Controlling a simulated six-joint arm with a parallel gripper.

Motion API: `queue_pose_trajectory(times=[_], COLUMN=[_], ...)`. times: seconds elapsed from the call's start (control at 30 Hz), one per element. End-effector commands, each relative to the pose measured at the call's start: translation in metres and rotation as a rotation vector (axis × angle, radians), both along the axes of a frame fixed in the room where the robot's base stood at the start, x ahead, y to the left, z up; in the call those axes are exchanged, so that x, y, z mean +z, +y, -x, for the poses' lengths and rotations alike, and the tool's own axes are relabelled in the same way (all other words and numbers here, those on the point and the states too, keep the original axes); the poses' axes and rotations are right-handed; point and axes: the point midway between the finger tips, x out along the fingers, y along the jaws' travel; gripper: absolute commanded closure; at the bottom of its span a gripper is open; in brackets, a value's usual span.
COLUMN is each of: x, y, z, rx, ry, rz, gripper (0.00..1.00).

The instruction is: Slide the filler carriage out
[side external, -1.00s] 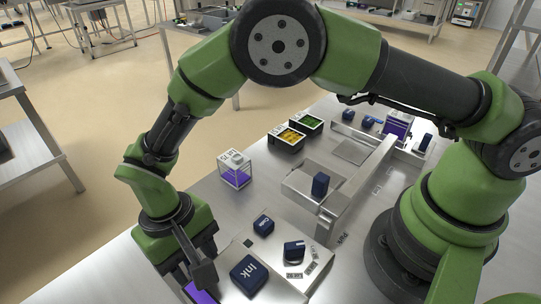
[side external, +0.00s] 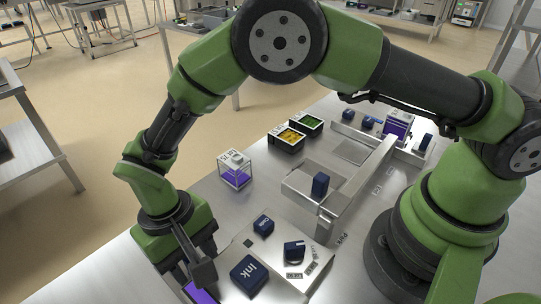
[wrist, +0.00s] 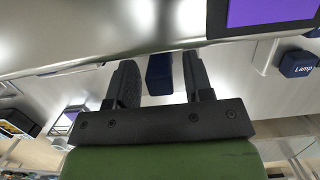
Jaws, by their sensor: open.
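My gripper (side external: 207,262) is open and low at the front left of the grey machine box (side external: 228,262) in the side view. In the wrist view my gripper (wrist: 159,64) has a dark blue block-shaped handle (wrist: 159,74) between its two fingers, with gaps on both sides; no grip on it shows. The side view does not show that handle clearly. A metal carriage-like tray (side external: 296,186) with an upright blue knob (side external: 320,185) stands mid-bench. No readable label tells which part is the filler carriage.
The box carries a blue block marked "ink" (side external: 250,275), a smaller blue block (side external: 263,225) and a dial (side external: 294,251). A purple panel (wrist: 272,10) and a blue "Lamp" block (wrist: 297,64) show near my gripper. A purple-filled container (side external: 236,172) and yellow (side external: 287,139) and green (side external: 308,123) trays stand behind.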

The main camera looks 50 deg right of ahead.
Motion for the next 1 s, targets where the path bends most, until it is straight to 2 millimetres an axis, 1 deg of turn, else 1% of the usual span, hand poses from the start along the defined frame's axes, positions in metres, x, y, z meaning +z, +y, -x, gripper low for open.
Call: queue_pose_trajectory(times=[0.4, 0.6, 0.7, 1.0], x=[0.045, 0.062, 0.066, 0.068], y=[0.000, 0.000, 0.000, -0.001], z=[0.000, 0.000, 0.000, -0.001], rx=[0.001, 0.001, 0.000, -0.002], ry=[-0.003, -0.003, -0.001, -0.003], rz=[-0.002, -0.002, -0.001, -0.003], gripper=[0.53, 0.53, 0.53, 0.53])
